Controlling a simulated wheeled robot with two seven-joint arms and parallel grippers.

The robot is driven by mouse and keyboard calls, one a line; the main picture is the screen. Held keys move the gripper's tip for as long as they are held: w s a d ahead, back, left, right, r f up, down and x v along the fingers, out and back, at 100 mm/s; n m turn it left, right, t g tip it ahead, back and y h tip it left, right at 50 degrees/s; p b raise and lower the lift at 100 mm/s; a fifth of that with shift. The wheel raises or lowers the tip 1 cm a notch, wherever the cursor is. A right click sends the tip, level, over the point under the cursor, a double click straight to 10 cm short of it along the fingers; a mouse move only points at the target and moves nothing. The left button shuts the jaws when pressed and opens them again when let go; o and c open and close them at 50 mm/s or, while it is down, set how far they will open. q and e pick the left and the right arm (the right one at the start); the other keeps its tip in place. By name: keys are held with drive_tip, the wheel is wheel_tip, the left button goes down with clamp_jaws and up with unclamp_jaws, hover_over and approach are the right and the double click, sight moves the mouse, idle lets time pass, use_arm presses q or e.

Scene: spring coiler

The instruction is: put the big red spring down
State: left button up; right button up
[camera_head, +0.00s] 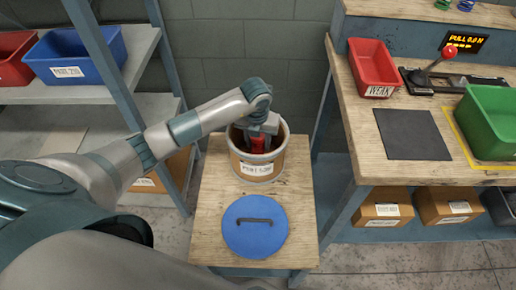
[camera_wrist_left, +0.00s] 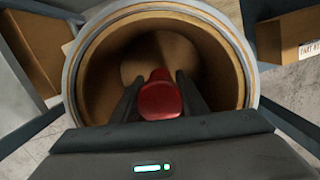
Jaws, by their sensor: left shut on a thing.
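The big red spring (camera_head: 257,145) is between the fingers of my left gripper (camera_head: 262,136), inside the mouth of a round brown drum (camera_head: 257,168) with a white label. In the left wrist view, the red spring (camera_wrist_left: 160,96) shows between the two dark fingers of my left gripper (camera_wrist_left: 160,88), which is shut on it. The drum's pale rim (camera_wrist_left: 240,50) surrounds the spring and fingers in that view. Whether the spring touches the drum's floor cannot be told. My right gripper is not in view.
The drum stands on a wooden table (camera_head: 210,215) beside a blue lid (camera_head: 255,226) with a dark handle. A workbench at right holds a red bin (camera_head: 373,68), a dark mat (camera_head: 412,134), a red-knobbed lever device (camera_head: 448,52) and a green bin (camera_head: 489,120). Shelves with a blue bin (camera_head: 76,56) stand left.

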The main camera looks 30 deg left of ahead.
sight(258, 149)
use_arm(q)
drive_tip(key=shift+f, duration=0.1)
drive_tip(key=shift+f, duration=1.8)
drive_tip(key=shift+f, duration=0.1)
drive_tip(key=o, duration=1.2)
drive_tip(key=shift+o, duration=0.2)
drive_tip(key=shift+s+d+r, duration=0.1)
drive_tip(key=shift+s+r, duration=0.15)
drive_tip(key=shift+r, duration=1.8)
drive_tip(key=shift+s+d+r, duration=0.1)
drive_tip(key=shift+s+r, duration=0.1)
drive_tip(key=shift+r, duration=1.8)
drive_tip(key=shift+s+r, duration=0.25)
drive_tip(key=shift+r, duration=1.8)
